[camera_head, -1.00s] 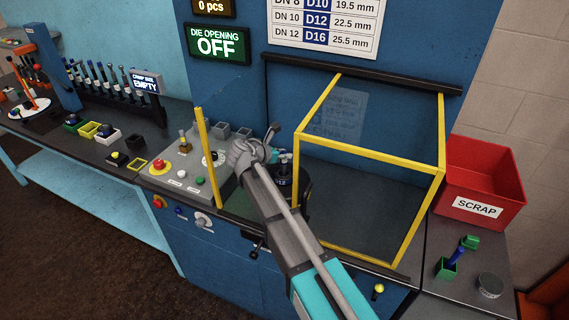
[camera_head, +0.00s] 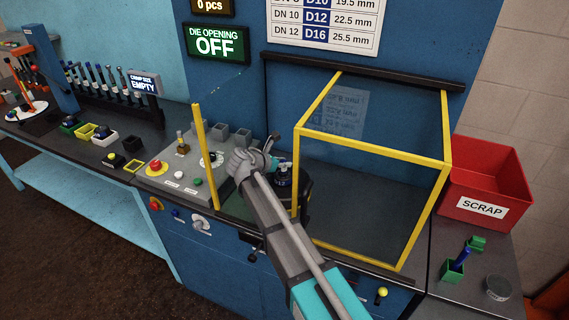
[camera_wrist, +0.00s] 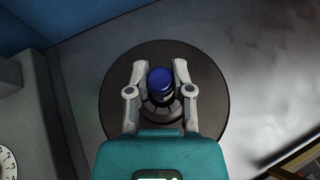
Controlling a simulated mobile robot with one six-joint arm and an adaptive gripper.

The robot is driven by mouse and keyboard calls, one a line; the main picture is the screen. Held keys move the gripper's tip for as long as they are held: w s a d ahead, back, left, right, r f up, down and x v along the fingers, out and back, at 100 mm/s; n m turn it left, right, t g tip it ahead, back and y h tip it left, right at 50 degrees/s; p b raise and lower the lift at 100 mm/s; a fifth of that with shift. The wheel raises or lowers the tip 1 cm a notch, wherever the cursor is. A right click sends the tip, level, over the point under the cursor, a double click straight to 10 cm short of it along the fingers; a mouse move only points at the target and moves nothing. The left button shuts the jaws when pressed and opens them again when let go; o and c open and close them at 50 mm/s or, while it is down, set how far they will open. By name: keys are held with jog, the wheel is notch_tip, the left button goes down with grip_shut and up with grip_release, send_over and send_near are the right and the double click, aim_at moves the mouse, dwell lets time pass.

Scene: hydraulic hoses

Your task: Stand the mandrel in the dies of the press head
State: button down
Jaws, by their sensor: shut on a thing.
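The mandrel (camera_wrist: 160,77) shows in the wrist view as a blue-topped round piece between the two fingers of my gripper (camera_wrist: 160,69), which is shut on it. The press head (camera_wrist: 215,105) is a dark round disc directly beneath. Dark die segments show around the mandrel's lower end, but I cannot tell how deep it sits or whether it touches them. The mandrel is hard to make out there.
A yellow-framed clear guard (camera_head: 372,150) stands right of the press head. A yellow post (camera_head: 205,155) and a control panel (camera_head: 160,180) are on the left. The red scrap bin (camera_head: 485,175) is farther right. A rack of tools (camera_head: 105,85) stands at the far left.

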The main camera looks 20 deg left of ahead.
jog(key=c, duration=0.5)
grip_release()
jog(key=shift+r, duration=0.15)
jog(key=shift+s+a+r+p, duration=0.15)
jog(key=shift+s+p, duration=0.05)
jog(key=shift+p, duration=0.2)
jog(key=p+v, duration=0.5)
jog(key=v, duration=0.6)
jog(key=shift+s, duration=0.25)
